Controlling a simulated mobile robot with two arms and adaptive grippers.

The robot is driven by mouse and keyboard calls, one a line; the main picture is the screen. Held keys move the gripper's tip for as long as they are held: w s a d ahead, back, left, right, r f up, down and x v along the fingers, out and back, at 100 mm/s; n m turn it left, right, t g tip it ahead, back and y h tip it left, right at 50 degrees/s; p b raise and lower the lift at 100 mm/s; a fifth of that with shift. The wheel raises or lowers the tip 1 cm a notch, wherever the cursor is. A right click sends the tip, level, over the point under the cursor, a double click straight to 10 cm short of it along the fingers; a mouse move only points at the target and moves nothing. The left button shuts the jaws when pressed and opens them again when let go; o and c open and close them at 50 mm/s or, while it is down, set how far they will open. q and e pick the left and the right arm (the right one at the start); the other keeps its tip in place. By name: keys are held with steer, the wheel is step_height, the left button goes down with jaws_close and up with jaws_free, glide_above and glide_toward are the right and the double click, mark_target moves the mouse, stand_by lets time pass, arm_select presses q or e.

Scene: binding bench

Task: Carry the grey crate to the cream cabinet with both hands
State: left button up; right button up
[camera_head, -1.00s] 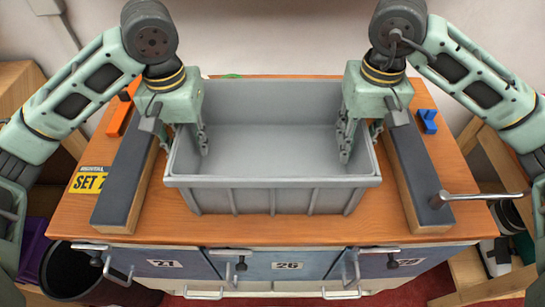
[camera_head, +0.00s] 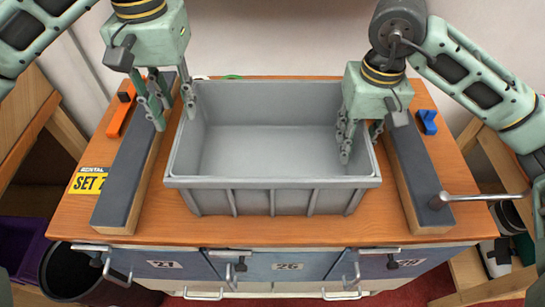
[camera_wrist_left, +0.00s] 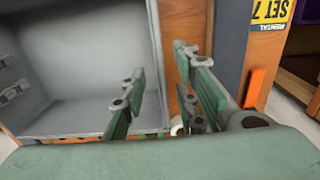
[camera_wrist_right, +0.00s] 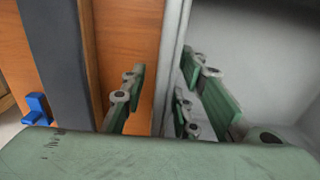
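The grey crate (camera_head: 270,182) stands upright and empty on the wooden bench top, between two dark-topped bars. My left gripper (camera_head: 175,118) is open and raised at the crate's left wall, one finger on either side of its line; the left wrist view shows the crate (camera_wrist_left: 80,65) beside the spread fingers. My right gripper (camera_head: 360,143) is low at the right wall, one finger inside the crate and one outside. In the right wrist view the fingers are apart with the crate's wall (camera_wrist_right: 172,65) between them. I cannot identify the cream cabinet.
The dark-topped bars (camera_head: 130,175) and (camera_head: 413,165) flank the crate closely. An orange tool (camera_head: 121,112), a yellow card (camera_head: 88,180) and a blue block (camera_head: 427,121) lie outside them. A metal lever (camera_head: 480,197) sticks out right. A black bin (camera_head: 75,272) stands lower left.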

step_height(320, 180, up, 12)
steer(key=shift+r, duration=0.1)
stand_by(0.5)
stand_by(0.5)
